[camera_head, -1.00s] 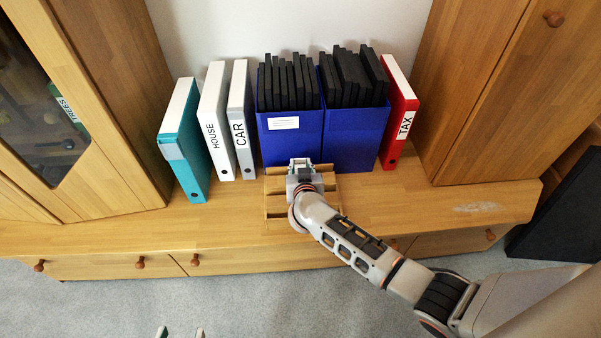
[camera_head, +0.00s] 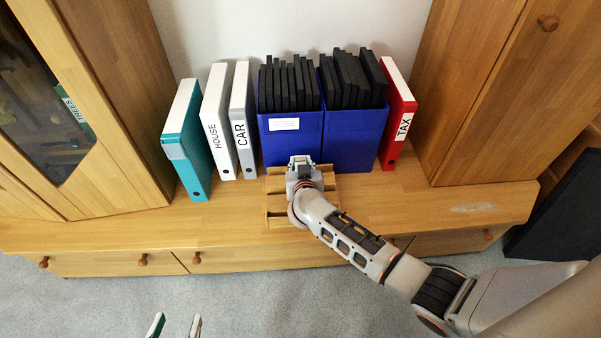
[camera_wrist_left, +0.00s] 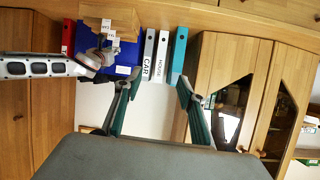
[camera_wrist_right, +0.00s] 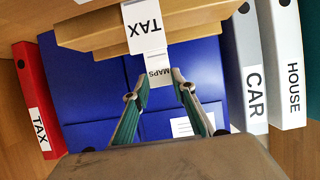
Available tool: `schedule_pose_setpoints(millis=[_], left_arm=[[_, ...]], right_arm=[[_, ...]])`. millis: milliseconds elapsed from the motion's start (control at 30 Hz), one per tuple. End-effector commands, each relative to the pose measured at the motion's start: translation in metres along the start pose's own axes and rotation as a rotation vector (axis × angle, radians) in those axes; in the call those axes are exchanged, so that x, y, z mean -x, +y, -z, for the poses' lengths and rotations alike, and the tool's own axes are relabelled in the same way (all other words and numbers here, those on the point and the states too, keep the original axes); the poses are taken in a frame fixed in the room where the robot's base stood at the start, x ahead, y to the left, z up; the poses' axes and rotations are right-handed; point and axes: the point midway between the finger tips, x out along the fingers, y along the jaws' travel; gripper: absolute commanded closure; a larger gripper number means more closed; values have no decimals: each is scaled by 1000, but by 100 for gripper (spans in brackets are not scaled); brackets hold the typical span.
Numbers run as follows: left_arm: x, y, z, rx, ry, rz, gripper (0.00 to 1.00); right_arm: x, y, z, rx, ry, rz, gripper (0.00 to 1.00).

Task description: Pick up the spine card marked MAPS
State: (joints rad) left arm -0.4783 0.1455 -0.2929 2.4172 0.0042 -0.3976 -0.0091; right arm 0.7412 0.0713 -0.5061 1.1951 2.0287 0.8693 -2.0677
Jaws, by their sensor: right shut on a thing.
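The white spine card marked MAPS (camera_wrist_right: 159,69) sits between the fingertips of my right gripper (camera_wrist_right: 162,74), which is shut on it. In the head view my right gripper (camera_head: 301,165) is over the wooden rack in front of the blue boxes, and its wrist hides the card. A second white card marked TAX (camera_wrist_right: 143,25) is at the wooden rack (camera_wrist_right: 95,30), just beyond the MAPS card. My left gripper (camera_head: 174,326) is open and empty, low in front of the cabinet; its spread fingers show in the left wrist view (camera_wrist_left: 158,80).
Two blue boxes (camera_head: 355,140) hold black cases. To their left stand the CAR (camera_head: 242,135), HOUSE (camera_head: 217,135) and teal (camera_head: 190,150) binders; a red TAX binder (camera_head: 399,115) stands right. Tall cabinets flank the shelf. The shelf top is clear right of the rack (camera_head: 277,217).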

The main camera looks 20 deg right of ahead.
Motion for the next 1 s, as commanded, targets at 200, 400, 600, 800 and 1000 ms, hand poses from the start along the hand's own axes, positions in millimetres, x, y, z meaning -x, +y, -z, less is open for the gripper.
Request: schedule_pose_setpoints(millis=[200, 400, 600, 800, 1000], left_arm=[[1, -1, -12, -7, -24, 1, 60], [1, -2, -22, -14, -46, 2, 60], [2, -3, -33, -21, -68, 2, 60], [4, -4, -44, -27, -90, 3, 60], [5, -5, -54, -34, -112, 4, 60]], right_arm=[[0, 0, -1, 0, -1, 0, 100], [0, 0, -1, 0, -1, 0, 100], [0, 0, 0, 0, 0, 0, 100], [0, 0, 0, 0, 0, 0, 100], [0, 0, 0, 0, 0, 0, 100]])
